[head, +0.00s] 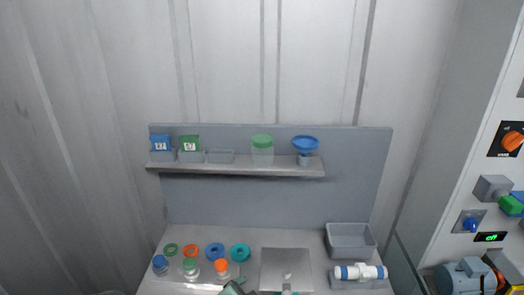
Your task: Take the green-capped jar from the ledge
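The green-capped jar (262,152) stands upright on the grey ledge (240,170) in the head view. Its body is clear and its cap is green. It stands between an empty grey bin on its left and a blue funnel-like piece on its right.
The ledge also holds a blue packet (161,143), a green packet (190,143), the empty bin (220,156) and the blue funnel-like piece (305,143). Below are coloured rings, small capped bottles, a grey bin (350,240) and a white-blue fitting (360,272). A control panel stands right.

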